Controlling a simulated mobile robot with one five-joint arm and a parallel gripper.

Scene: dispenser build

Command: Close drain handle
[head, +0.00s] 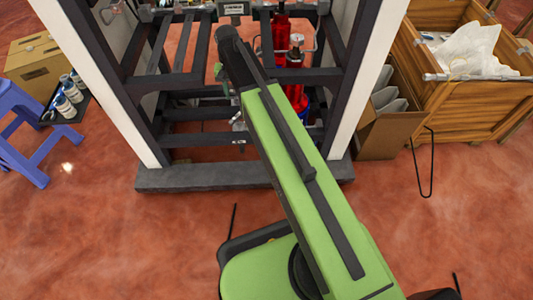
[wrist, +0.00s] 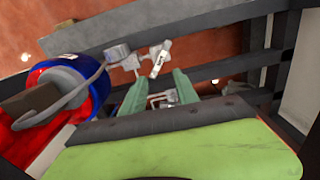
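The drain valve (wrist: 122,57) is a small grey metal fitting ahead of my gripper in the wrist view. Its drain handle (wrist: 160,58) is a short pale lever with a darker mark, standing at a slant to the right of the valve body. My gripper (wrist: 158,86) has two green fingers spread apart with nothing clearly held between them. The handle shows just beyond the gap between the fingertips; I see no clear contact. In the head view the small metal fitting (head: 238,122) shows low in the dark frame, left of my arm.
The dark dispenser frame (head: 180,180) surrounds the valve, with bars close on both sides. A red and blue cylinder (wrist: 88,82) with a grey hose stands close left. A wooden crate (head: 475,105) and a blue stool (head: 30,150) stand outside the frame. The floor in front is mostly clear.

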